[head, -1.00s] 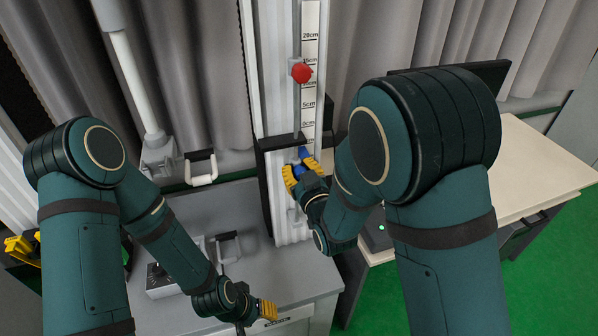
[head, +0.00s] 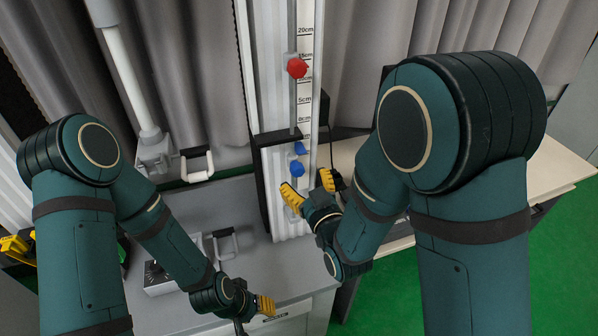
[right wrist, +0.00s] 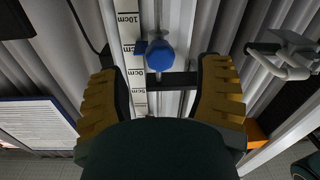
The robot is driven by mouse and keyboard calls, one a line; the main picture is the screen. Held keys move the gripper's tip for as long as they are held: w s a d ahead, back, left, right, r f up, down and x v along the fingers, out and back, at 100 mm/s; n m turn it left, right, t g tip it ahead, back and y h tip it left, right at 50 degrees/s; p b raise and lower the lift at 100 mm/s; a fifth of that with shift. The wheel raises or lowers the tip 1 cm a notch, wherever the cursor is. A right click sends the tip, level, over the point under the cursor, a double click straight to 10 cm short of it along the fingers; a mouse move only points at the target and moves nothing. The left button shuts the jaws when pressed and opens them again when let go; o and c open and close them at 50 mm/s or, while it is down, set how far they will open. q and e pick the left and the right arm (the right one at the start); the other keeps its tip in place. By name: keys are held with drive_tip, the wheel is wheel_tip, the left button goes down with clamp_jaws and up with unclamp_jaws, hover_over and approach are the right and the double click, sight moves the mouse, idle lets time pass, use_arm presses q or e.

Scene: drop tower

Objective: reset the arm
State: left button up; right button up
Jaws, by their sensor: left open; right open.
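My right gripper (head: 308,189) is open, with its yellow fingers spread in front of the drop tower's white rail. A blue knob (head: 299,148) on the rail stands just above and beyond the fingers. In the right wrist view the blue knob (right wrist: 160,57) shows beyond the gap between the open fingers (right wrist: 158,95), with nothing held. A red knob (head: 297,68) sits higher on the tower beside the centimetre scale (head: 305,100). My left gripper (head: 266,306) is low over the grey bench front, with its fingers close together in the picture and seen from the side.
The grey bench (head: 262,275) holds a small box with a dial (head: 158,278) and a handle (head: 225,243). Another white handle (head: 197,165) stands behind. A pale table (head: 550,165) is at right. Grey curtains hang behind.

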drive_tip(key=shift+s+d, duration=0.15)
drive_tip(key=shift+s, duration=0.3)
drive_tip(key=s+d+f+m+g+h, duration=0.1)
drive_tip(key=s+d+f+m+g, duration=0.15)
drive_tip(key=f, duration=0.35)
drive_tip(key=s+d+f+m+g+h, duration=0.1)
drive_tip(key=d+f+g, duration=0.15)
drive_tip(key=f, duration=0.45)
drive_tip(key=s+d+f+m+g+h, duration=0.1)
drive_tip(key=d+f+g, duration=0.15)
drive_tip(key=f, duration=0.35)
drive_tip(key=s+f+m+g, duration=0.3)
drive_tip(key=s+f+g, duration=0.4)
drive_tip(key=s, duration=0.5)
drive_tip(key=shift+f, duration=0.65)
